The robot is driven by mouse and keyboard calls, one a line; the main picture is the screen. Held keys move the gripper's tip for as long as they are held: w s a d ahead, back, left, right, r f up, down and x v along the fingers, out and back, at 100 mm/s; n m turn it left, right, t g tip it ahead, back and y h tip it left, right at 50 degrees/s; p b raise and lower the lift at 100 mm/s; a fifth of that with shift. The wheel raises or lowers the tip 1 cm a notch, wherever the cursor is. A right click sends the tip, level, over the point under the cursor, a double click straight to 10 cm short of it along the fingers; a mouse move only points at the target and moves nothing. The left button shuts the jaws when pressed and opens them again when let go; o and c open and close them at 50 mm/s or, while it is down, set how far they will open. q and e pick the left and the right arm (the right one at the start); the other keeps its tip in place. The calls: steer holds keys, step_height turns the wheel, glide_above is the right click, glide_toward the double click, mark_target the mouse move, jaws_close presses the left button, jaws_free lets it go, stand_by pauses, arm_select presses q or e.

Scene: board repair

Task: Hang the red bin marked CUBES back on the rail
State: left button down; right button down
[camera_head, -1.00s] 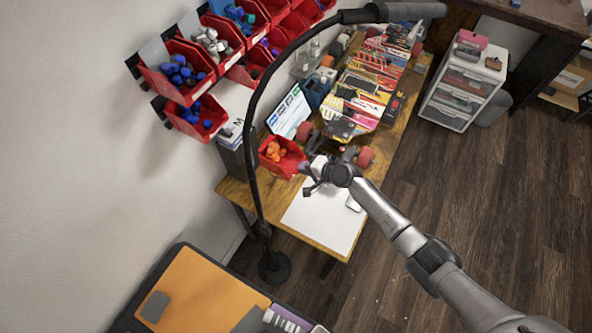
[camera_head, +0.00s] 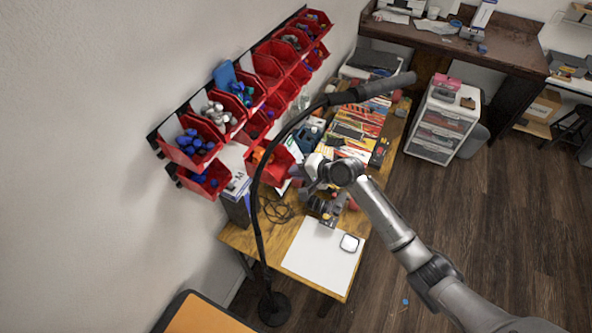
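A red bin with orange pieces in it (camera_head: 278,165) is held in the air above the left side of the wooden workbench. A black pole crosses in front of it, and I cannot read any label on it. My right gripper (camera_head: 298,173) is at the bin's right side and appears shut on it; its fingertips are small and partly hidden. The wall rail (camera_head: 155,140) carries rows of red bins with blue, grey and other pieces, up and left of the held bin. My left gripper is not in view.
A white sheet (camera_head: 318,262) and dark cables (camera_head: 274,208) lie on the bench. A white drawer unit (camera_head: 440,120) stands right.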

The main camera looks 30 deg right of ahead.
mark_target(261, 157)
steer(key=shift+w+a+r, duration=0.1)
steer(key=shift+w+a, duration=0.15)
steer(key=shift+w, duration=0.25)
steer(key=shift+w+a, duration=0.65)
steer(key=shift+w, duration=0.25)
steer(key=shift+w+a, duration=0.55)
steer(key=shift+w, duration=0.3)
steer(key=shift+w+a, duration=0.5)
steer(key=shift+w, duration=0.3)
steer(key=shift+w+a+b, duration=0.5)
steer(key=shift+w+b, duration=0.15)
steer(key=shift+w, duration=0.05)
steer(key=shift+w+a+b, duration=0.45)
steer(key=shift+w+b, duration=0.25)
steer(key=shift+w+a+b, duration=0.45)
steer(key=shift+w+b, duration=0.2)
steer(key=shift+w, duration=0.05)
steer(key=shift+f, duration=0.25)
steer(key=shift+w+a+b, duration=0.3)
steer(key=shift+w+a, duration=0.1)
steer(key=shift+w, duration=0.25)
